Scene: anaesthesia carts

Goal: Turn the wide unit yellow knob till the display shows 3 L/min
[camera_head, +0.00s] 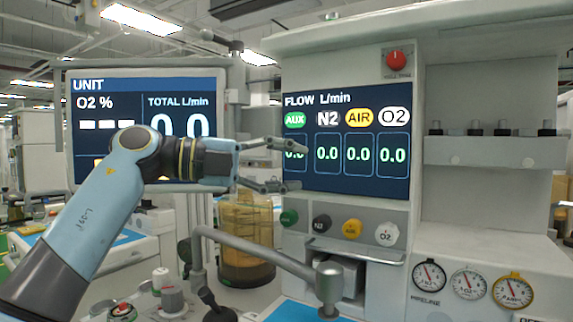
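The wide unit's yellow knob (352,228) sits in a row under the flow display (350,185), between a black N2 knob (321,223) and a white O2 knob (386,234). A green knob (289,217) is at the row's left end. The display reads 0.0 under N2, AIR and O2. The AUX figure is partly covered by my gripper. My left gripper (291,165) is open and empty, its fingers pointing right in front of the display's left edge, up and left of the yellow knob. My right gripper is not in view.
A grey bar (260,253) with an upright post end (329,286) crosses below the knobs. A second screen (88,86) stands behind my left arm. A red knob (397,61) is above the display. Gauges (468,284) are at the lower right. Space directly before the yellow knob looks clear.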

